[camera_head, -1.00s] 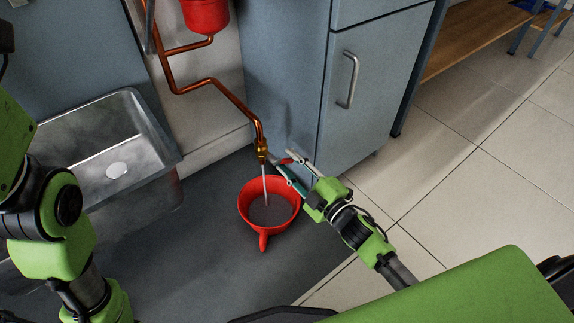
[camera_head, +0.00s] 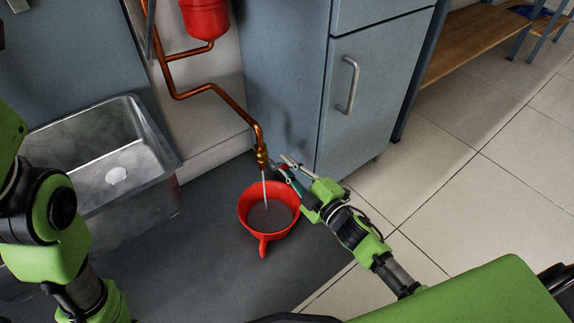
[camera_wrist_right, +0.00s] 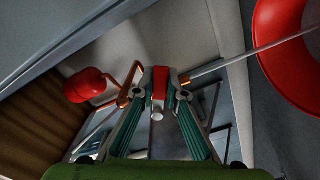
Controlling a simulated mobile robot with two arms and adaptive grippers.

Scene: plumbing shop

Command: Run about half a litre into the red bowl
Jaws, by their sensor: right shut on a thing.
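The red bowl (camera_head: 276,235) stands on the dark surface under the brass tap (camera_head: 261,154), its grip pointing toward me. A thin stream of water (camera_head: 265,187) runs from the tap into it, and grey liquid shows inside. Its depth cannot be read. My right gripper (camera_head: 284,169) is at the tap, just above the bowl's right rim. In the right wrist view its fingers are shut on the red tap handle (camera_wrist_right: 160,84). The stream and the bowl (camera_wrist_right: 268,60) also show there, at upper right. My left arm is at the left; its gripper is out of view.
A steel sink (camera_head: 128,150) is to the left. Copper pipe (camera_head: 210,88) runs down from a red vessel (camera_head: 205,15) to the tap. A grey cabinet (camera_head: 375,75) stands close behind my right gripper. The tiled floor (camera_head: 470,190) at right is clear.

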